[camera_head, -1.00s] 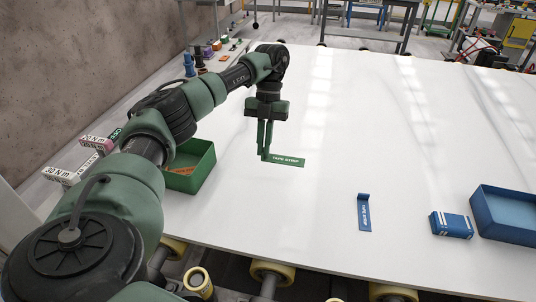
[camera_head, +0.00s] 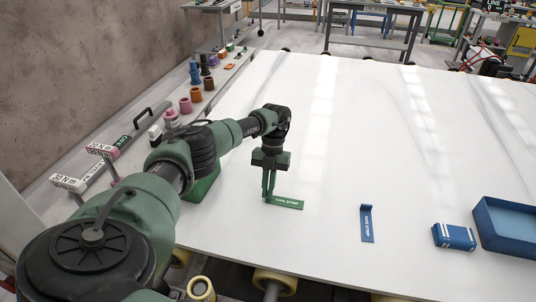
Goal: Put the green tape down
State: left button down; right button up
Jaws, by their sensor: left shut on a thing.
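The green tape strip (camera_head: 286,203), with white lettering, lies along the white stone slab's surface or just above it; I cannot tell if it touches all along. My left gripper (camera_head: 268,195) points straight down at the strip's left end and is shut on that end. My right gripper is not in view.
A blue tape strip (camera_head: 367,225) with one end bent up lies right of the green one. A blue box (camera_head: 454,236) and a blue tray (camera_head: 507,228) stand farther right. A green bin (camera_head: 203,187) is partly hidden behind my left arm. The slab (camera_head: 400,130) is mostly clear.

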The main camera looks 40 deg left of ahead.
pick_arm(q)
jog(key=shift+f, duration=0.1)
jog(key=c, duration=1.6)
grip_release()
jog(key=shift+r, duration=0.2)
jog(key=shift+w+a+r, duration=0.1)
jog(key=shift+w+r, duration=0.1)
jog(key=shift+r, duration=0.05)
jog(key=shift+b+v, duration=1.8)
jog(key=shift+v, duration=3.85)
jog(key=shift+s, duration=0.1)
